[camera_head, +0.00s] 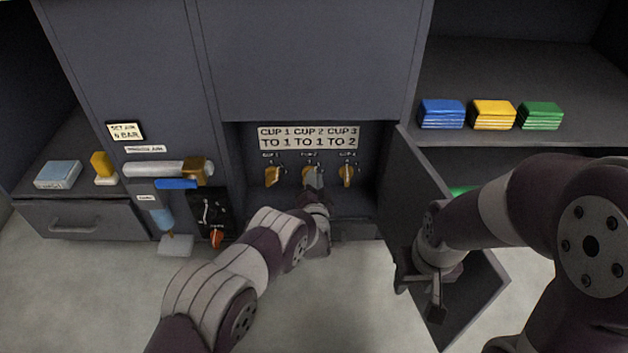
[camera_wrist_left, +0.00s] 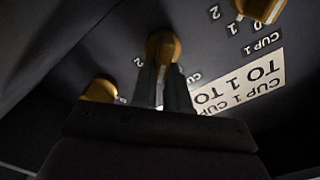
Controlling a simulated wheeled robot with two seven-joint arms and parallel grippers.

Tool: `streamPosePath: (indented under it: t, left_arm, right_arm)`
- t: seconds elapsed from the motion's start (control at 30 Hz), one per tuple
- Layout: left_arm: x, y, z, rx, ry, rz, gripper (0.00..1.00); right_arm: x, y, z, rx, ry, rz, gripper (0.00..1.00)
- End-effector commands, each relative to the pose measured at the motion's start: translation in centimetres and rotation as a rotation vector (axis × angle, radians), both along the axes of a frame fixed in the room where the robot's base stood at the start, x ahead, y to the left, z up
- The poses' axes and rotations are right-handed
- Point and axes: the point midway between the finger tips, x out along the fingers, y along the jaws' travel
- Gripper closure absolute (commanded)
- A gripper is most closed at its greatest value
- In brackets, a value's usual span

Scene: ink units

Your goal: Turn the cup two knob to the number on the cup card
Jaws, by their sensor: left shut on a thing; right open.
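The cup card (camera_head: 309,138) is a white strip above three orange knobs in the recess. It reads CUP 1 TO 1, CUP 2 TO 1, CUP 3 TO 2. It also shows upside down in the left wrist view (camera_wrist_left: 240,88). My left gripper (camera_head: 313,181) is shut on the middle knob, the cup two knob (camera_wrist_left: 162,46), with its fingers along both sides. The gripper hides most of that knob in the head view, so I cannot tell its exact setting. My right gripper (camera_head: 419,292) is open and empty, low at the right.
The cup one knob (camera_head: 273,175) and cup three knob (camera_head: 347,174) stand close on either side. An open cabinet door (camera_head: 408,196) is near my right arm. Blue (camera_head: 442,114), yellow (camera_head: 493,114) and green (camera_head: 540,116) stacks sit on the right shelf.

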Motion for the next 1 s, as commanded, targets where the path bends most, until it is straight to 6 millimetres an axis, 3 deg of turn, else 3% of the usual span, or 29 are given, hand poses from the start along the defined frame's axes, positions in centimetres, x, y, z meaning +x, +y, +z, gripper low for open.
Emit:
streamPosePath:
  t: [0.1, 0.13, 0.2, 0.47, 0.57, 0.8, 1.0]
  left_arm:
    - [0.4, 0.0, 0.6, -0.006, -0.01, 0.001, 1.0]
    - [0.4, 0.0, 0.6, -0.007, -0.01, 0.001, 0.79]
    - [0.4, 0.0, 0.6, -0.007, -0.01, 0.001, 0.6]
    - [0.2, 0.0, 0.3, -0.004, -0.005, 0.001, 0.6]
    - [-0.7, -0.1, 0.6, -0.004, -0.003, 0.0, 0.6]
    - [-6.8, -0.1, 1.2, -0.002, -0.001, -0.002, 0.6]
    - [-11.1, -0.1, 0.7, -0.004, -0.005, -0.002, 0.6]
  right_arm:
    - [0.0, 0.0, 0.0, 0.0, 0.0, 0.0, 0.57]
    - [0.0, 0.0, 0.0, 0.0, 0.0, 0.0, 0.57]
    - [0.0, 0.0, 0.0, 0.0, 0.0, 0.0, 0.57]
    - [0.0, 0.0, 0.1, 0.0, 0.0, 0.0, 0.57]
    - [0.0, 0.0, 1.0, 0.0, 0.0, 0.0, 0.57]
    - [0.0, 0.0, 5.5, 0.0, 0.0, 0.0, 0.57]
    - [0.0, 0.0, 7.4, 0.0, 0.0, 0.0, 0.57]
